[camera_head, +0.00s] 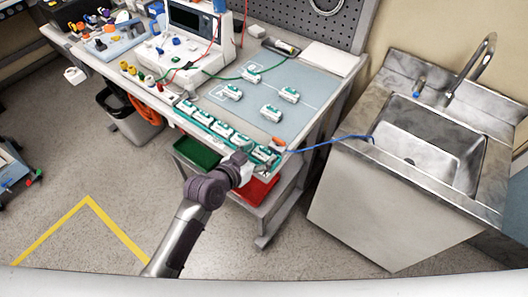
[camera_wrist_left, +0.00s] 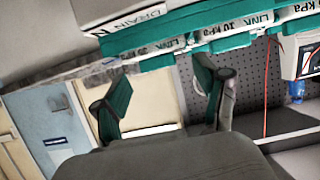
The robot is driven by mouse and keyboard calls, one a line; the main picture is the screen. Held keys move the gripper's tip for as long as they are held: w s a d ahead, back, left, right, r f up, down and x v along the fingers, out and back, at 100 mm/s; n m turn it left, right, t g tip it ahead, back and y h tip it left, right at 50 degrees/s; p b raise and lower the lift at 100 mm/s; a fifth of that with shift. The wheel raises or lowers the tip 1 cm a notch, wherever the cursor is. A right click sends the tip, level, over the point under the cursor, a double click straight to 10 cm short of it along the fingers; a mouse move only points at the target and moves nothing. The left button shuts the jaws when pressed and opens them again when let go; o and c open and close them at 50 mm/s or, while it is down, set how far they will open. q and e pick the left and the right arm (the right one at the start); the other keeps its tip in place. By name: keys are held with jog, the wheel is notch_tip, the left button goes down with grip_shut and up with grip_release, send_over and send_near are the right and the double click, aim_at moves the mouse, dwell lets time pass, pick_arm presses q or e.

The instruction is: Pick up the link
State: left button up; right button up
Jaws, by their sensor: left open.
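Several white-and-green link modules stand in a row in a teal rack along the bench's front edge; one link (camera_head: 221,129) is mid-row and another (camera_head: 264,154) is at the right end. In the left wrist view, a block marked LINK (camera_wrist_left: 225,35) shows "10 kPa", and a nearer block marked DRAIN (camera_wrist_left: 150,18) fills the top edge. My left gripper (camera_head: 250,164) is at the front of the row's right end. Its two teal-padded fingers are spread with nothing between them in the left wrist view (camera_wrist_left: 165,98). The wrist partly hides the right-end modules. My right gripper is not in view.
Several similar modules (camera_head: 271,113) lie on the blue-grey mat (camera_head: 300,72). A monitor unit (camera_head: 190,40) stands behind. A blue cable (camera_head: 330,142) runs to the metal sink (camera_head: 430,140). Green (camera_head: 197,152) and red (camera_head: 255,190) bins sit below the bench edge.

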pick_arm(q)
jog(key=shift+x, duration=0.95)
jog(key=shift+s, duration=0.15)
jog(key=shift+c, duration=0.5)
jog(key=shift+f, duration=0.1)
jog(key=c, duration=1.1)
jog(key=shift+c, duration=0.2)
